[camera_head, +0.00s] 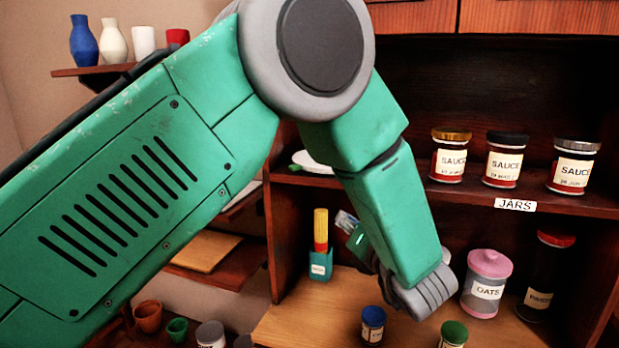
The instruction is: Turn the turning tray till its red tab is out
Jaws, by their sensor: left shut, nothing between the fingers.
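My left arm comes in from the left and fills much of the view. Its gripper (352,230) shows only in part behind my forearm, pointing up and left in front of the lower shelf; it is shut and empty. I cannot make out the turning tray or its red tab for certain. A white round dish-like thing (315,163) on the middle shelf is partly hidden by my arm, and I cannot tell whether it is the tray. My right gripper is not in view.
Several sauce jars (504,158) stand on the right shelf above a JARS label (515,205). Below are a pink-lidded oats jar (486,290), a dark red-lidded jar (545,275), small jars (373,325) and a teal holder (321,264). Vases (84,42) stand upper left.

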